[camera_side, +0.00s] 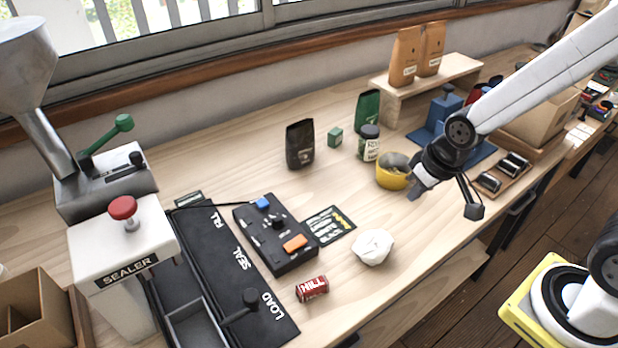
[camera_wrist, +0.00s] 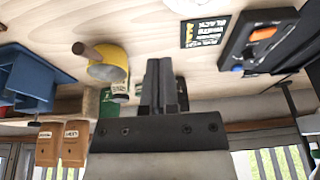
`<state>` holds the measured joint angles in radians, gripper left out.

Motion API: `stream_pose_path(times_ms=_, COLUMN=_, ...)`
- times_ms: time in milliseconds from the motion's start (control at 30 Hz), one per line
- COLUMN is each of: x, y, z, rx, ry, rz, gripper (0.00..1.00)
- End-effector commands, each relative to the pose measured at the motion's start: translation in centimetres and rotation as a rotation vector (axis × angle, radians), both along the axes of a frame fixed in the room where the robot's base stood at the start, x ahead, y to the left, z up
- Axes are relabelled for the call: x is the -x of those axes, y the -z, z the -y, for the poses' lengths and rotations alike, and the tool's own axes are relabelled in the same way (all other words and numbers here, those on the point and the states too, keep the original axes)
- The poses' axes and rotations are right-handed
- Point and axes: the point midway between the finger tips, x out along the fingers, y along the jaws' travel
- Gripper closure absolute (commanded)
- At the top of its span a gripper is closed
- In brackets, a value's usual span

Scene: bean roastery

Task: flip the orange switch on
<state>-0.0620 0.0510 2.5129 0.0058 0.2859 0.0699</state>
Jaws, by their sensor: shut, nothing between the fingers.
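The orange switch (camera_side: 295,243) sits at the near end of a black control box (camera_side: 262,232), which also carries a blue switch (camera_side: 262,203) and a black knob. I cannot tell which way the orange switch is set. It also shows in the wrist view (camera_wrist: 263,34), at the upper right on the box (camera_wrist: 238,48). My gripper (camera_side: 413,193) is shut and empty, beside the yellow cup and well to the right of the switch. Its closed fingers (camera_wrist: 158,66) point up the middle of the wrist view, apart from the switch.
The yellow cup (camera_side: 391,177) stands close to my gripper. A crumpled white lump (camera_side: 373,247), a red can (camera_side: 312,288) and a dark card (camera_side: 330,225) lie around the box. The sealer's black board (camera_side: 225,265) is to its left. Bare table lies between cup and card.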

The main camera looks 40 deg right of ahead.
Motion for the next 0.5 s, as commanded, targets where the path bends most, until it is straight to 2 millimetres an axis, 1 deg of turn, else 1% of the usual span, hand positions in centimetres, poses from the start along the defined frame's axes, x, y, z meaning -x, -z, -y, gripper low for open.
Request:
stream_pose_path(times_ms=167, x=-3.3, y=0.2, z=-3.5, rx=-0.046, ry=0.007, rz=0.079, gripper=1.00)
stream_pose_path(times_ms=267, x=-5.3, y=0.3, z=-6.2, rx=-0.087, ry=0.014, rz=0.133, gripper=1.00)
stream_pose_path(times_ms=400, x=-7.7, y=0.4, z=-10.5, rx=-0.158, ry=0.023, rz=0.204, gripper=1.00)
stream_pose_path(times_ms=467, x=-8.5, y=0.5, z=-12.4, rx=-0.191, ry=0.027, rz=0.230, gripper=1.00)
stream_pose_path(times_ms=500, x=-9.0, y=0.5, z=-13.6, rx=-0.214, ry=0.030, rz=0.246, gripper=1.00)
